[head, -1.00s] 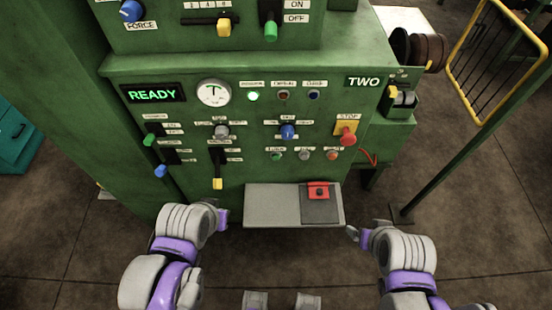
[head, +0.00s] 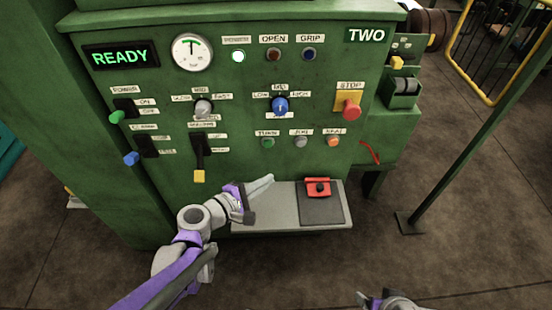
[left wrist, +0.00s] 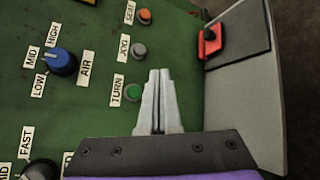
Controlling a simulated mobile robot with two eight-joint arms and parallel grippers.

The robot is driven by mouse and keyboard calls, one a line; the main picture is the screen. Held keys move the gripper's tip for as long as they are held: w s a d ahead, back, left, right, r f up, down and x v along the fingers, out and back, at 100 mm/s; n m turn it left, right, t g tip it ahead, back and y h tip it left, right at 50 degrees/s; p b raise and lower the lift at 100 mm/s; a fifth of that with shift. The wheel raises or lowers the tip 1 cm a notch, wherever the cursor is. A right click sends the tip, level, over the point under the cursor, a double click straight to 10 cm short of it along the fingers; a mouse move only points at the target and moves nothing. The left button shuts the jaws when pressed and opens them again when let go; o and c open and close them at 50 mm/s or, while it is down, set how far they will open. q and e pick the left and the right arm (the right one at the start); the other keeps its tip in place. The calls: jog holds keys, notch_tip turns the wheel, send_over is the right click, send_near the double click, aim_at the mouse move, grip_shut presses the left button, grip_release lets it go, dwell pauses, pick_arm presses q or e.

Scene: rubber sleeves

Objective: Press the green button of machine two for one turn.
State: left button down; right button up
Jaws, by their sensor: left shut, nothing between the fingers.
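Machine two (head: 225,125) is a green cabinet with a lit READY display (head: 119,57) and a TWO plate (head: 366,36). The green button (head: 267,142), labelled TURN, sits low on its panel at the left of a short row. It also shows in the left wrist view (left wrist: 133,92), just left of my fingertips. My left gripper (head: 270,179) is shut and empty, below the green button and over the grey shelf, apart from the button as far as I can see. My right gripper (head: 363,297) is partly visible at the bottom edge; its jaws are unclear.
Right of the green button are a grey JOG button (head: 300,142) and an orange button (head: 333,141). A red STOP knob (head: 351,108) stands out above. The grey shelf (head: 275,220) juts out below, holding a red block (head: 318,187).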

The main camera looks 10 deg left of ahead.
aim_at(268, 144)
pick_arm(q)
jog(key=shift+w+a+f+n+t, duration=0.2)
jog(key=shift+w+f+n+t, duration=0.25)
jog(key=shift+n, duration=0.15)
pick_arm(e)
jog(key=shift+s+d+f, duration=0.1)
jog(key=shift+f, duration=0.4)
pick_arm(q)
jog(key=w+a+b, duration=0.1)
jog(key=w+a, duration=0.1)
jog(key=w, duration=0.6)
jog(key=shift+w+a, duration=0.2)
jog(key=shift+w, duration=0.05)
pick_arm(e)
jog(key=shift+f, duration=0.45)
pick_arm(q)
jog(key=shift+w, duration=0.1)
dwell(0.8)
jog(key=shift+w+a, duration=0.1)
jog(key=shift+w, duration=0.2)
